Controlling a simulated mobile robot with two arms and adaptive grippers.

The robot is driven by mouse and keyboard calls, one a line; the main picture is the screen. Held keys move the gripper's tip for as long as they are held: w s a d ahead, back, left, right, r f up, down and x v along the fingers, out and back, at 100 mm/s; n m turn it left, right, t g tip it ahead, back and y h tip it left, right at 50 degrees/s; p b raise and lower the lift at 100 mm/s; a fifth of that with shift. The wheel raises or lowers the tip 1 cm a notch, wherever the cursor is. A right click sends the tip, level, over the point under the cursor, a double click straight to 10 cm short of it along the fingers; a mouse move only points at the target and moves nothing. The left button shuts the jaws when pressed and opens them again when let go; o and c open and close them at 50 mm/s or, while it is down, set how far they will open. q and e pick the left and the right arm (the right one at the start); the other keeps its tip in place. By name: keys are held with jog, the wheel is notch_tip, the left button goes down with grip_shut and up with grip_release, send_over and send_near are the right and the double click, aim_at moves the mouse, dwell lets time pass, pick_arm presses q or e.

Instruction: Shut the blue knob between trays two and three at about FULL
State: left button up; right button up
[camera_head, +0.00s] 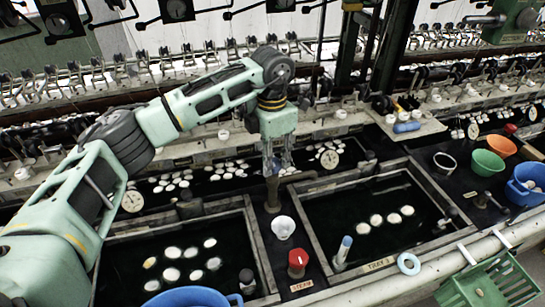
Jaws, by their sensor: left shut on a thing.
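My left gripper (274,167) points straight down at the strip between two dark water trays. It is shut on the top of a brownish tap post (272,195). The right-hand tray (318,262) has a label reading TRAY 3 and holds several white cocoons. The left-hand tray (252,232) also holds several cocoons. My right gripper is not in view.
On the strip near the tap stand a white cup (284,227) and a red knob (298,260). A blue-topped cylinder (344,247) stands at tray three's near left corner. Reeling machinery runs behind.

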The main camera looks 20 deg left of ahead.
pick_arm(q)
jog(key=o, duration=1)
jog(key=shift+w+a+r, duration=0.2)
jog(key=shift+w+a, duration=0.05)
jog(key=shift+a, duration=0.05)
jog(key=shift+f, duration=0.1)
jog(key=shift+s+d, duration=0.1)
notch_tip(320, 180, up, 12)
